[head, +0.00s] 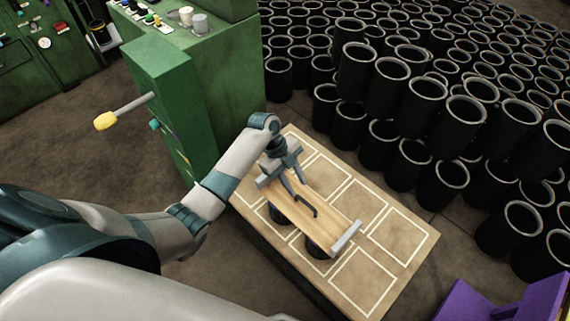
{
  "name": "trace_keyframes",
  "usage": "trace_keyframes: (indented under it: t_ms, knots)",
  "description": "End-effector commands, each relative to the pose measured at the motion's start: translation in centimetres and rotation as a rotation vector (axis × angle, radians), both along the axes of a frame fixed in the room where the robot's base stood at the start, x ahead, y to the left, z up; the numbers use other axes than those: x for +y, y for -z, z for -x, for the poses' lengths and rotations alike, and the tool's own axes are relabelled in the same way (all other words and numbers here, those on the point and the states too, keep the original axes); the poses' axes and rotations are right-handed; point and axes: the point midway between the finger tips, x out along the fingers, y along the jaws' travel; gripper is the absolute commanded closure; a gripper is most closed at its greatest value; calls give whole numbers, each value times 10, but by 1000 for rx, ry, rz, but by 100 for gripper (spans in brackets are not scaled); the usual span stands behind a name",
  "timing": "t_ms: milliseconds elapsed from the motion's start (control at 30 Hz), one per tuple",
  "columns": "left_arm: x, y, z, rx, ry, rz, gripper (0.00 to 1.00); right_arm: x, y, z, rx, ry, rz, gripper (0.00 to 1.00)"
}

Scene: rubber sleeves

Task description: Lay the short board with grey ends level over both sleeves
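The short board (311,225) is pale wood with grey ends; its near grey end (346,238) shows clearly and its far end is partly behind my gripper. It lies over two black sleeves, one (277,214) under its left side and one (319,249) near its near end. Both sleeves are mostly hidden by the board. It looks about level, but exact contact cannot be told. My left gripper (298,189) is over the far half of the board, fingers apart and pointing down; a dark hooked shadow lies on the wood beside it. My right gripper is not in view.
The board and sleeves are on a tan table (403,240) marked with white rectangles, mostly bare at right. A green cabinet (160,85) with a yellow-tipped lever (106,121) stands at left. Many black sleeves (422,100) are stacked behind; a purple object (545,298) is at lower right.

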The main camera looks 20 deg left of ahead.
Motion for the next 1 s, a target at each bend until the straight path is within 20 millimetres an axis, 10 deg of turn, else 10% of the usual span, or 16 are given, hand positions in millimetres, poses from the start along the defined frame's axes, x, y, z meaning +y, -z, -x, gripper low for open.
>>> trace_keyframes:
  t_ms: [500, 1000]
  knots:
    - [35, -77, -1, -3, 1, 0, 68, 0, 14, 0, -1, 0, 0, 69]
    - [37, -84, -1, 0, 1, 1, 68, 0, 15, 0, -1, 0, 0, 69]
